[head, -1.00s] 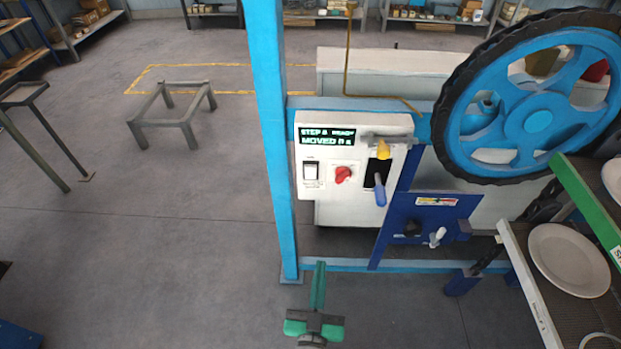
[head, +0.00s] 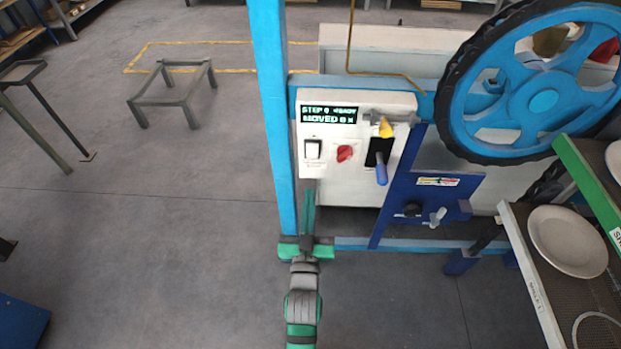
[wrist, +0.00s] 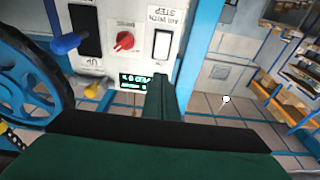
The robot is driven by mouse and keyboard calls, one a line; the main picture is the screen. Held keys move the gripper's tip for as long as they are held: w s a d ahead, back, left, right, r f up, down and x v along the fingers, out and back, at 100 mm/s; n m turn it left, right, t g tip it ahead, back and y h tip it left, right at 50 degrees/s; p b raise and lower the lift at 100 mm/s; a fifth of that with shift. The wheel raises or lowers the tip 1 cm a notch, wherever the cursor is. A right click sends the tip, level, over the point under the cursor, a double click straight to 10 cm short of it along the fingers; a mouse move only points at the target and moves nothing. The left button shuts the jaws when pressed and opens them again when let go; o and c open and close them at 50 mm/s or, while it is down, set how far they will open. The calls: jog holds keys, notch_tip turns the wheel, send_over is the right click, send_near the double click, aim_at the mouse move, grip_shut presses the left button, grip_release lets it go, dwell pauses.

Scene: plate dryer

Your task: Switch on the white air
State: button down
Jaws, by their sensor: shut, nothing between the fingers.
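A white rocker switch (head: 313,149) sits at the left of the white control panel (head: 345,108), under a small green-lit display. The switch also shows in the wrist view (wrist: 162,45), where the panel appears upside down and its lettering is too blurred to read surely. My gripper (head: 309,190) is shut and empty, with green fingers pointing at the panel. In the head view its tips are just below the switch. In the wrist view the closed fingers (wrist: 158,88) end near the display and the switch; I cannot tell whether they touch the panel.
A red knob (head: 345,153) is right of the switch, with a blue-handled lever (head: 381,172) further right. A blue post (head: 275,120) stands close left of the panel. A large blue wheel (head: 541,101) and a plate rack (head: 527,255) are at right.

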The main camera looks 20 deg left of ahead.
send_near(313, 140)
jog(key=x, duration=0.4)
jog(key=shift+w+a+f, duration=0.1)
jog(key=shift+w, duration=0.05)
dwell(0.5)
jog(key=shift+w+a+r, duration=0.1)
jog(key=shift+w+r, duration=0.1)
jog(key=shift+w, duration=0.25)
jog(key=s+d+r, duration=0.1)
jog(key=s+d, duration=0.1)
jog(key=s, duration=0.4)
jog(key=s+d+r, duration=0.1)
jog(key=s, duration=0.6)
jog(key=shift+s+d+r, duration=0.2)
jog(key=shift+d+r, duration=0.05)
jog(key=shift+d, duration=0.1)
